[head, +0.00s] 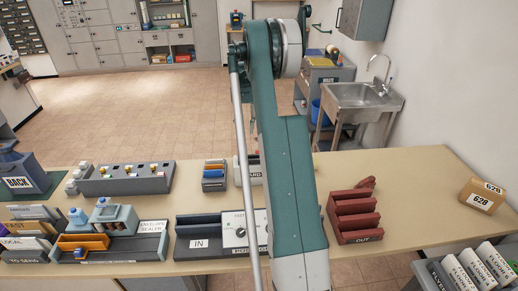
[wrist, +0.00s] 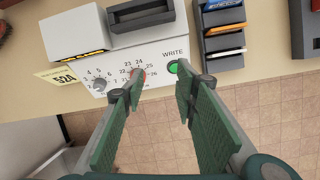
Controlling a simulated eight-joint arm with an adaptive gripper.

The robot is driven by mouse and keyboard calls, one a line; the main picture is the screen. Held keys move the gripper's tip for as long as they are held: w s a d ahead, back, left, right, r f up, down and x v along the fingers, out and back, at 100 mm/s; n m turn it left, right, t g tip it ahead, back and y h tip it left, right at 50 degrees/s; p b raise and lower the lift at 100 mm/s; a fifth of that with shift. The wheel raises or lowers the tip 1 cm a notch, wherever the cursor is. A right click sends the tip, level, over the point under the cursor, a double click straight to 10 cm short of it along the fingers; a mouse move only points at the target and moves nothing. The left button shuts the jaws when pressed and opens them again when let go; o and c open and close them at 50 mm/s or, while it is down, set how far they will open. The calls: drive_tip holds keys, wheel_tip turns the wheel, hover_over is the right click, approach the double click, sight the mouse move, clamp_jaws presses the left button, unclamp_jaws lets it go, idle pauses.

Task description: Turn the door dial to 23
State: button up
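In the wrist view, a white panel carries two dials. The right dial (wrist: 138,76) has printed numbers around 22 to 26, and a red mark shows at its knob. My left finger partly covers this knob, so its setting and any contact are unclear. The left dial (wrist: 99,85) is a grey knob ringed by lower numbers such as 4 to 7. A green button (wrist: 173,67) labelled WRITE lies near my right fingertip. My gripper (wrist: 160,81) is open, its fingers apart and nothing visible between them.
A yellow note (wrist: 62,77) reading 524 lies left of the panel. A dark rack (wrist: 220,40) stands right of it. In the head view, a red OUT tray (head: 354,216) and a 628 box (head: 482,196) sit to the right, with bare table between.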

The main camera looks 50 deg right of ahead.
drive_tip(key=s+d+f+m+y, duration=0.1)
drive_tip(key=s+d+f, duration=0.1)
drive_tip(key=d+f, duration=0.4)
drive_tip(key=shift+s+d+g+p, duration=0.2)
drive_tip(key=shift+d+g+p, duration=0.15)
drive_tip(key=shift+d, duration=0.3)
drive_tip(key=shift+a+f, duration=0.1)
drive_tip(key=shift+f, duration=0.1)
drive_tip(key=shift+x, duration=3.7)
drive_tip(key=shift+c, duration=0.5)
drive_tip(key=c, duration=0.5)
